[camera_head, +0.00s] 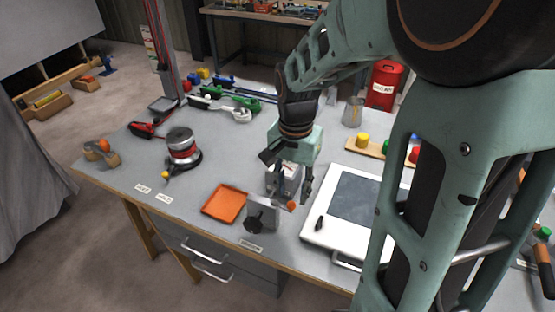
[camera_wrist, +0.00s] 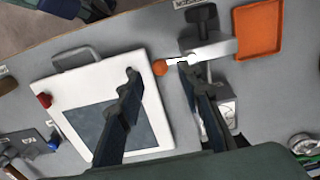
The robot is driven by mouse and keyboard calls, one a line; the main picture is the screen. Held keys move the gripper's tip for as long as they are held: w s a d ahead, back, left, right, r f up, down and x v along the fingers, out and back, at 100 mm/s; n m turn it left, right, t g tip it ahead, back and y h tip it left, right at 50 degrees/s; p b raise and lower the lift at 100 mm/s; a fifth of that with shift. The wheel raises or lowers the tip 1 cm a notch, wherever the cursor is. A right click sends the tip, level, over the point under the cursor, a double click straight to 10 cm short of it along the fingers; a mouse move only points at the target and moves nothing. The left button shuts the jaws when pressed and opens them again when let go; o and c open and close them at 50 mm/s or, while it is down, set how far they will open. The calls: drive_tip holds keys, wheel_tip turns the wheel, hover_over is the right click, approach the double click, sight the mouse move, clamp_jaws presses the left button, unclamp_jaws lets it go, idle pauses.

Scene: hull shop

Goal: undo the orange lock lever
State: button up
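The orange lock lever shows as an orange ball knob (camera_head: 291,205) on a short pale rod beside a small metal fixture (camera_head: 262,214) with a black hand knob. In the wrist view the orange knob (camera_wrist: 160,67) lies between the tips of my gripper (camera_wrist: 159,71), with the rod reaching right toward the fixture (camera_wrist: 209,47). My gripper (camera_head: 296,192) points down just above the fixture, fingers apart. The right finger is close to the rod; I cannot tell whether it touches. Part of the fixture is hidden behind that finger.
A white panel box (camera_head: 340,230) with a dark inset stands right of the fixture. An orange tray (camera_head: 225,203) lies to its left. A red-and-silver round device (camera_head: 183,148) stands further left. The bench front edge is close to the fixture.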

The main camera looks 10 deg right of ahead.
sight(291, 203)
drive_tip(key=shift+f, duration=2)
drive_tip(key=shift+c, duration=0.6)
clamp_jaws()
